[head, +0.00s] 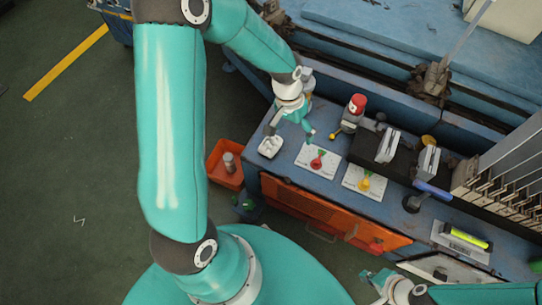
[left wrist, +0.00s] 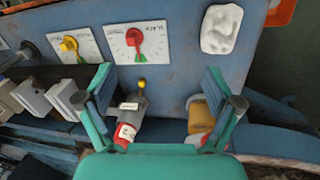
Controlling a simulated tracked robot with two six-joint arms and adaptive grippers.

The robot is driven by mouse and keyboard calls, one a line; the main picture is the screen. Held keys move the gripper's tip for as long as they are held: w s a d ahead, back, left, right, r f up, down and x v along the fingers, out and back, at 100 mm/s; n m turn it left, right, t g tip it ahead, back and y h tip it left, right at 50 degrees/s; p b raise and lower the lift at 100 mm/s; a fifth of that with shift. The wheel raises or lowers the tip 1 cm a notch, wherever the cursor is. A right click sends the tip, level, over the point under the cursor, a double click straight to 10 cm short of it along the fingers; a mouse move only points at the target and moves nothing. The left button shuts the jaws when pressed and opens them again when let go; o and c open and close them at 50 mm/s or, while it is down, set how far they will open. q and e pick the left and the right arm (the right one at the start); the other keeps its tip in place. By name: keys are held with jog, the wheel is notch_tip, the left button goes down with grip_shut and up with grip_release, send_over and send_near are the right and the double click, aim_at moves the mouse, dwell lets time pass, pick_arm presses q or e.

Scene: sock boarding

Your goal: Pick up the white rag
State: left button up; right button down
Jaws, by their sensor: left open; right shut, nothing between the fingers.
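The white rag (head: 271,146) is a small crumpled lump on the blue bench top, near its left end. It also shows at the upper right of the left wrist view (left wrist: 221,29). My left gripper (head: 292,131) is open above the bench, just to the right of and beyond the rag in the head view. In the left wrist view its two fingers (left wrist: 160,88) are spread with nothing held, and the rag lies beyond the right fingertip, apart from it. My right gripper (head: 378,284) is shut and empty at the bottom of the head view.
Two white dial plates with a red knob (head: 316,162) and a yellow knob (head: 365,182) lie right of the rag. A red-capped bottle (left wrist: 127,122) and an amber cylinder (left wrist: 203,117) stand near my left fingers. An orange bin (head: 223,168) is on the floor.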

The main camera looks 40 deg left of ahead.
pick_arm(q)
notch_tip(320, 180, up, 3)
jog(key=n+y+b, duration=0.1)
jog(key=y+b, duration=0.1)
jog(key=b, duration=0.2)
send_over(270, 140)
jog(key=f+b, duration=0.1)
jog(key=f, duration=0.2)
jog(key=f+b, duration=0.1)
jog(key=f, duration=0.3)
jog(key=f+b, duration=0.1)
jog(key=f, duration=0.3)
jog(key=shift+w+a+f, duration=0.1)
jog(key=shift+w+a, duration=0.15)
jog(key=shift+a, duration=0.1)
jog(key=f, duration=0.1)
jog(key=f+b, duration=0.1)
jog(key=f, duration=0.1)
jog(key=d+f+b, duration=0.1)
jog(key=shift+s+f, duration=0.3)
jog(key=shift+f, duration=0.35)
pick_arm(e)
notch_tip(270, 140, down, 11)
jog(key=shift+f, duration=0.15)
pick_arm(q)
jog(key=shift+r, duration=0.1)
jog(key=c, duration=1.2)
